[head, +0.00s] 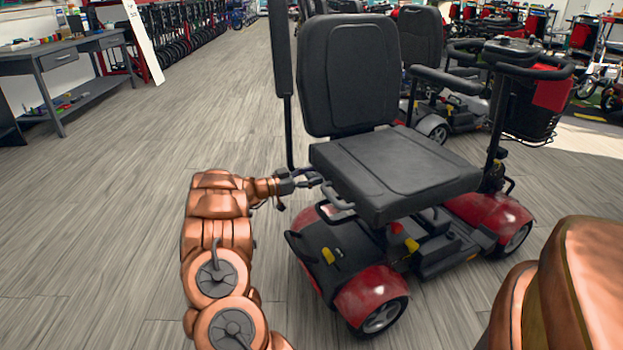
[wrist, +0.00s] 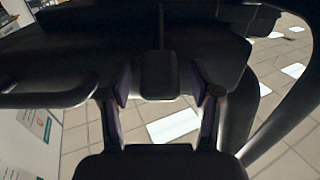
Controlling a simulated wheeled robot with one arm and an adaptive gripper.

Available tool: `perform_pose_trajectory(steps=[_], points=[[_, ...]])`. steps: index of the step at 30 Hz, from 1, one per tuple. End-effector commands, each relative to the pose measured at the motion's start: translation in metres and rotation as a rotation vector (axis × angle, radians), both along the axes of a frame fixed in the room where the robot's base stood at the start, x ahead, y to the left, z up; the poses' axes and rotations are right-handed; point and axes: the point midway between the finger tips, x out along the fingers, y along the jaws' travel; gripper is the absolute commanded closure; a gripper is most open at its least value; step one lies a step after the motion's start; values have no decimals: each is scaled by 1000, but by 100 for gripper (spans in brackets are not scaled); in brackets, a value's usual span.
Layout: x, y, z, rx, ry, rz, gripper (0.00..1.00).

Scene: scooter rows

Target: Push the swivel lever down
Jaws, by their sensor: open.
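A red and black mobility scooter stands in the middle of the head view, its black seat (head: 395,172) above a red and black body. A grey lever handle (head: 337,197), which looks like the swivel lever, sticks out under the seat's near left edge. My gripper (head: 316,180) is beside the seat's left edge, just above and left of this handle. Whether they touch cannot be told. In the wrist view my gripper (wrist: 164,92) is open, with dark parts beyond and between its fingers. Which dark part there is the lever is unclear.
The scooter's left armrest (head: 281,60) stands upright close to my gripper. A red rear fender (head: 371,294) lies below the seat. Another scooter (head: 440,105) is behind. A grey workbench (head: 65,55) stands at far left. The floor left of the scooter is clear.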

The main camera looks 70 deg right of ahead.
Motion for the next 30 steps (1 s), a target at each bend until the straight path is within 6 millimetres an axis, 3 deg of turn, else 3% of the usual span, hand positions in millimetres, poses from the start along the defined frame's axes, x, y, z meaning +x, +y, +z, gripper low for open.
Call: perform_pose_trajectory(steps=[6,24,30], points=[[0,0,0,0,0,0,38],[0,0,0,0,0,1,99],[0,0,0,0,0,1,100]])
